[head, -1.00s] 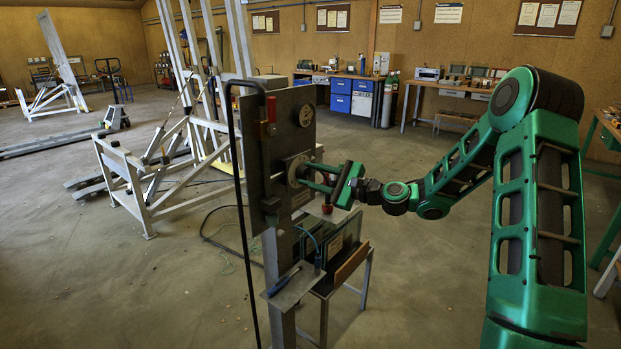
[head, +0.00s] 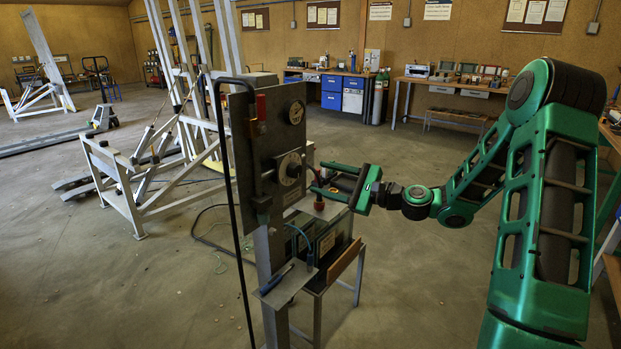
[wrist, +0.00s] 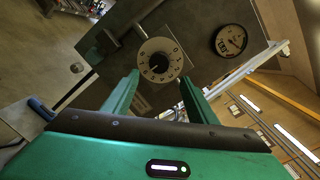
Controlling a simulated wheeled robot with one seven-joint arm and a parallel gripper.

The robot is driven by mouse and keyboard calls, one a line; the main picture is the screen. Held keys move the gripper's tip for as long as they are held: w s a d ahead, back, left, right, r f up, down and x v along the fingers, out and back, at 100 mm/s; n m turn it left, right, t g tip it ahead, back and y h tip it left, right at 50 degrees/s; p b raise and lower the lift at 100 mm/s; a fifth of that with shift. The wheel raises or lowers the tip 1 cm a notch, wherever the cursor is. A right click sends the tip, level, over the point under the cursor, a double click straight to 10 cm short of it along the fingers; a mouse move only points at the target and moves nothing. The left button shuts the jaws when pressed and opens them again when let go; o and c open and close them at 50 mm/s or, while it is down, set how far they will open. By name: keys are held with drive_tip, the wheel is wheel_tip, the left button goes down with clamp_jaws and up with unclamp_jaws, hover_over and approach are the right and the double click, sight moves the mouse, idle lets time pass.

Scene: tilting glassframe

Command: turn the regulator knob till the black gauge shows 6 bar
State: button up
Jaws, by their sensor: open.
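The regulator knob (head: 290,169) sits on a pale round dial on the upright grey panel (head: 268,135). In the wrist view the knob (wrist: 157,63) shows dark at the dial's middle, with numbers around it.
A small shelf (head: 288,284) juts out low. Open floor lies to the right.

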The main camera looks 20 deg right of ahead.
drive_tip(key=shift+v, duration=1.6)
drive_tip(key=s+a+f+n+g+h, duration=0.1)
drive_tip(key=s+f+n+g+h, duration=0.65)
drive_tip(key=s, duration=0.55)
drive_tip(key=s+d+r+n+g+h, duration=0.1)
drive_tip(key=s+d, duration=0.4)
drive_tip(key=s, duration=0.9)
drive_tip(key=s+d+r+n+g+h, duration=0.1)
drive_tip(key=s+d+n+g+h, duration=0.2)
drive_tip(key=s, duration=1.2)
drive_tip(key=d+n+g, duration=0.1)
drive_tip(key=d+g, duration=0.1)
drive_tip(key=d, duration=0.1)
drive_tip(key=shift+s+r, duration=0.15)
drive_tip(key=shift+s, duration=0.1)
